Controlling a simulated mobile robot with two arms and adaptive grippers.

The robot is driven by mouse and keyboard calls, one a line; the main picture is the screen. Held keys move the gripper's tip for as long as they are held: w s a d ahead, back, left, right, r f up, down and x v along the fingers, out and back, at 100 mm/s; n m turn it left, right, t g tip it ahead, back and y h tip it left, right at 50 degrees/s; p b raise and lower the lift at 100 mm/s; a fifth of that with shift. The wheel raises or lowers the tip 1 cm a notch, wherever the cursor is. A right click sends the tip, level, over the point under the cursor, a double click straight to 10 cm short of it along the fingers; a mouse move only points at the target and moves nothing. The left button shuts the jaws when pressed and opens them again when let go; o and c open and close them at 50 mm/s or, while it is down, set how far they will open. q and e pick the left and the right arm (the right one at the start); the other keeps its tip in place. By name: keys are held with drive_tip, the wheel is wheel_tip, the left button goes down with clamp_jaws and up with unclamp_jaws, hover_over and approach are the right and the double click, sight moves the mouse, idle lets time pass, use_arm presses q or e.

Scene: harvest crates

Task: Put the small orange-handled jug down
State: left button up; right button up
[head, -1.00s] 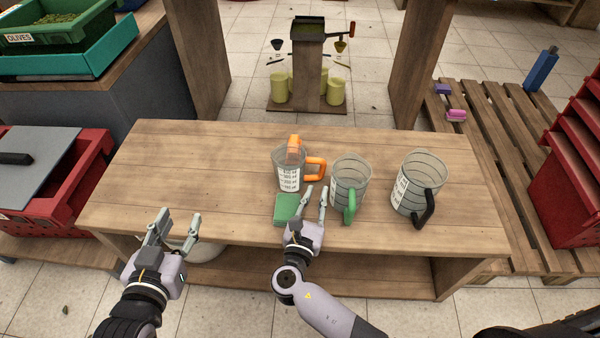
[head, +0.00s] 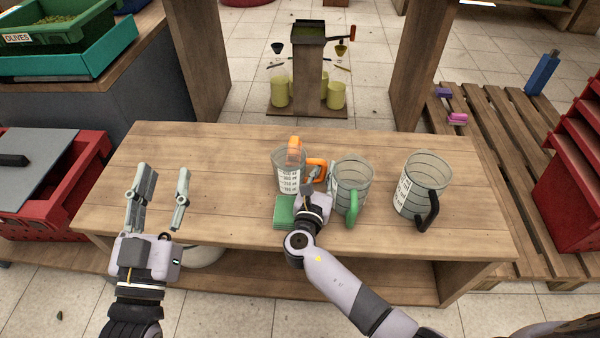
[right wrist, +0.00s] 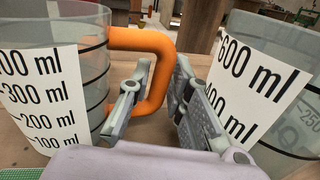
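The small clear jug (head: 287,180) with the orange handle (head: 316,163) stands upright on the wooden bench. A second orange piece (head: 294,148) shows at its rim; I cannot tell what it is. My right gripper (head: 320,176) is at the handle, with one finger inside the loop and the other outside. In the right wrist view the handle (right wrist: 160,50) lies between the two fingers (right wrist: 165,92), which look apart; firm contact is not clear. My left gripper (head: 161,185) is open and empty over the bench's left end.
A green-handled jug (head: 351,178) stands close right of my right gripper, and a black-handled jug (head: 412,180) farther right. A folded green item (head: 284,213) lies before the small jug. The bench's left part (head: 215,170) is clear.

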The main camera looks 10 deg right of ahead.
drive_tip(key=shift+c, duration=0.5)
clamp_jaws()
drive_tip(key=shift+r, duration=0.1)
